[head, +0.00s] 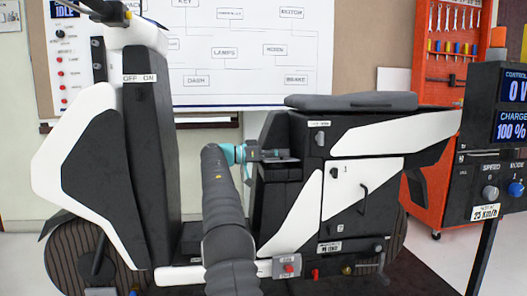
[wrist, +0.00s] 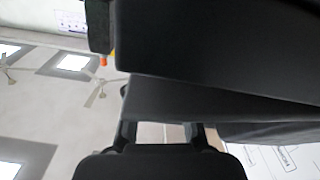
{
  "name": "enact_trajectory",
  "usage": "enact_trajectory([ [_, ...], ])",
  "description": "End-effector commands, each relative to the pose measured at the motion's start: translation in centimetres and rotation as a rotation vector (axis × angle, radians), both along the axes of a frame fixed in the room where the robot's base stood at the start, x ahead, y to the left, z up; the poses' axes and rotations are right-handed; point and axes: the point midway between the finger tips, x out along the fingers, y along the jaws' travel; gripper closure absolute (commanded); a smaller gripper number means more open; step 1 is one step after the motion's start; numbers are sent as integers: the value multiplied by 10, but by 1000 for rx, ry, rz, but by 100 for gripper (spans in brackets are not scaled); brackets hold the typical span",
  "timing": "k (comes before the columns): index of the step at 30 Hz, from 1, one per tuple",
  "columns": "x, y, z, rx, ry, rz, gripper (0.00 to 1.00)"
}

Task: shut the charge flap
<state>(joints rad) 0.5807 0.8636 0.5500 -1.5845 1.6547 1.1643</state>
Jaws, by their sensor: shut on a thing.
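The dark charge flap (head: 283,160) stands out as a thin, nearly level plate at the front of the scooter's seat box (head: 275,190), so it looks open. My gripper (head: 262,154) is at this flap, at the end of my grey and teal arm. In the wrist view my gripper (wrist: 160,126) has its two fingers at a dark slab (wrist: 215,100), which seems to be the flap. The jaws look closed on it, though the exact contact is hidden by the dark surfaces. The charge socket is not visible.
The seat (head: 350,101) overhangs just above and right of my gripper. The dark front column (head: 152,150) stands to the left, with open room between. A white side door (head: 362,188) with a handle is on the right. A control post (head: 495,150) shows charge 100 %.

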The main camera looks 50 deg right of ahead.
Motion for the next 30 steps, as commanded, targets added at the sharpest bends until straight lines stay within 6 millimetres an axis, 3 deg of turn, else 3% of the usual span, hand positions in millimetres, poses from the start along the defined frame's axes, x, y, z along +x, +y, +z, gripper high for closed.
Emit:
enact_trajectory([
  [9, -12, -6, -18, 3, 3, -25, 100],
  [28, -10, -3, -23, 7, 3, -24, 100],
  [29, -10, -3, -23, 7, 3, -24, 72],
  [30, -10, -3, -23, 6, 4, -23, 62],
])
